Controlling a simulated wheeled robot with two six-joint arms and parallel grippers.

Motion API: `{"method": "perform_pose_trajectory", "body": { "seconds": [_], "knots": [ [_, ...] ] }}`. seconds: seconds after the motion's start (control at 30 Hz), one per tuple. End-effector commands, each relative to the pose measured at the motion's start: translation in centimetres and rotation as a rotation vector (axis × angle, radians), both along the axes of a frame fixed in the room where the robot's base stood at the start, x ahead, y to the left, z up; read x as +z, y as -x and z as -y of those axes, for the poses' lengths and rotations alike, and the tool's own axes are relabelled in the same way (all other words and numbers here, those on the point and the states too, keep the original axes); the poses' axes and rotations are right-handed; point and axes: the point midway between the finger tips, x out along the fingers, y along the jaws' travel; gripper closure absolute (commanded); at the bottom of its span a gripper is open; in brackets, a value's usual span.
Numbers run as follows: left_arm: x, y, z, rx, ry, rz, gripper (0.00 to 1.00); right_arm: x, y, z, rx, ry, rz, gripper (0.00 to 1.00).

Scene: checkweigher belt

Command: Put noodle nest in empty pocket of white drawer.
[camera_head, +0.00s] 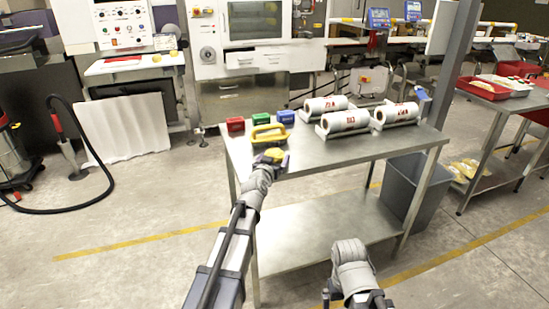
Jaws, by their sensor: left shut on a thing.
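My left gripper (272,158) is over the front left edge of the steel table and is shut on a small yellow noodle nest (274,153). Its fingers are small and partly hidden by my wrist. A white drawer (240,61) is at the front of the white machine in the back. Its inside and pockets are too far away to make out. My right arm shows at the bottom, with the right gripper (327,294) low near the picture's edge, its fingers unclear.
Open floor lies to the left.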

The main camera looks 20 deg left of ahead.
Motion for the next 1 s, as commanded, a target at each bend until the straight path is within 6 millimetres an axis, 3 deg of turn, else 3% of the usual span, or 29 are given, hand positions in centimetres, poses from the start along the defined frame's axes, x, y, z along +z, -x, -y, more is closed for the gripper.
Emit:
{"method": "perform_pose_trajectory", "body": {
  "seconds": [0.03, 0.27, 0.67, 1.0],
  "knots": [
    [0.0, 0.0, 0.0, 0.000, 0.000, 0.000, 0.53, 0.0, 0.0, 0.0, 0.000, 0.000, 0.000, 0.00],
    [0.0, 0.0, 0.0, 0.000, 0.000, 0.000, 0.79, 0.0, 0.0, 0.0, 0.000, 0.000, 0.000, 0.00],
    [1.3, 0.0, 0.0, 0.000, 0.000, 0.000, 0.79, 1.3, 0.0, 0.0, 0.000, 0.000, 0.000, 0.00],
    [5.9, 0.0, 0.0, 0.000, 0.000, 0.000, 0.79, 5.9, 0.0, 0.0, 0.000, 0.000, 0.000, 0.00]
  ]
}}
